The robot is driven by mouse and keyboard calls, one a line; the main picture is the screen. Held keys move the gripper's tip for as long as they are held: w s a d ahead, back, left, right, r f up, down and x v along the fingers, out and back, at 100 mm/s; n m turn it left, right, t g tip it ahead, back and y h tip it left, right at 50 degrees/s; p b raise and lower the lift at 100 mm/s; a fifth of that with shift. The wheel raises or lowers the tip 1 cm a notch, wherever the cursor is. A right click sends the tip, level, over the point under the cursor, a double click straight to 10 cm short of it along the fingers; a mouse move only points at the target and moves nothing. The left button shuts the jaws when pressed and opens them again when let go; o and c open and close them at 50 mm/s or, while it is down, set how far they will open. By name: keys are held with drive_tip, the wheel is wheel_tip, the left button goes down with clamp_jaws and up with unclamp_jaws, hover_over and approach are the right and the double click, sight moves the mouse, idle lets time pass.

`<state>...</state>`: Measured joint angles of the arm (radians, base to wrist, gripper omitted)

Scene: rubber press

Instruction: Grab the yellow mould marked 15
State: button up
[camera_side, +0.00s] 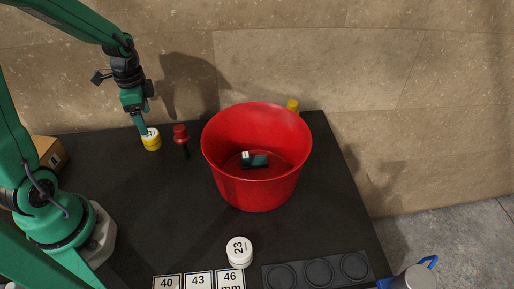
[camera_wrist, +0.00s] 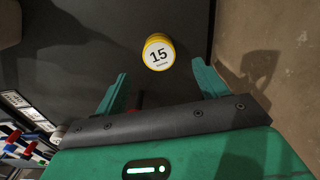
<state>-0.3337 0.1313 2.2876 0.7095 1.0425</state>
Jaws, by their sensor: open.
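The yellow mould marked 15 (camera_side: 153,143) stands upright near the back left of the black table. In the wrist view the yellow mould (camera_wrist: 158,53) shows its white top with the number 15, centred ahead of the fingers. My gripper (camera_side: 143,126) is at the mould in the side view, with its fingertips close to the mould's top and partly overlapping it. In the wrist view my gripper (camera_wrist: 160,76) is open and empty, one finger to each side and the mould just beyond the tips. I cannot tell whether a finger touches it.
A red-topped object (camera_side: 181,133) stands just right of the mould. A large red bucket (camera_side: 256,190) holds a dark green piece (camera_side: 257,161). A yellow object (camera_side: 293,105) is behind it.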

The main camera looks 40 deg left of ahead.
sight(150, 134)
drive_tip(key=shift+f, duration=0.15)
drive_tip(key=shift+f, duration=1.25)
drive_tip(key=shift+f, duration=2.6)
drive_tip(key=shift+c, duration=0.2)
drive_tip(key=c, duration=1.2)
drive_tip(key=shift+o, duration=0.2)
drive_tip(key=shift+r, duration=0.1)
drive_tip(key=shift+r, duration=5)
